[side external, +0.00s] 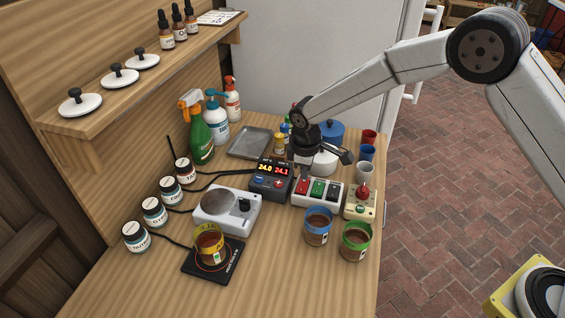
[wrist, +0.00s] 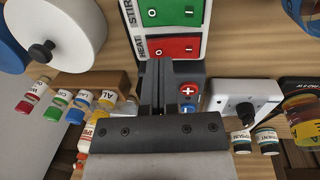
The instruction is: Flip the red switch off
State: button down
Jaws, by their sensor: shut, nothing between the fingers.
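The red switch (side external: 302,187) is the left rocker on a white switch box (side external: 317,205), beside a green rocker (side external: 318,188) and a dark one. In the wrist view the red switch (wrist: 181,47) carries O and I marks and sits by the word HEAT. The green switch (wrist: 176,13) is by the word STIR. My gripper (side external: 304,176) points down over the red switch. In the wrist view my gripper (wrist: 157,62) is shut and empty, its tips by the O end of the red switch. I cannot tell if they touch it.
A controller with a lit display (side external: 271,178) stands close left of the switch box. A box with a red knob (side external: 363,200) stands at its right. Two filled beakers, blue-banded (side external: 318,229) and green-banded (side external: 355,243), stand in front. A stirrer plate (side external: 228,211) is further left.

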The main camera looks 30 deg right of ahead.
jog(key=shift+f, duration=0.7)
jog(key=shift+w+d+f, duration=0.1)
jog(key=shift+w+f, duration=0.05)
jog(key=shift+f, duration=0.1)
jog(key=shift+r, duration=0.1)
jog(key=shift+s+a+r, duration=0.2)
jog(key=shift+s+a, duration=0.35)
dwell(0.4)
notch_tip(320, 180, up, 14)
jog(key=w+d, duration=0.1)
jog(key=shift+d, duration=0.15)
dwell(0.5)
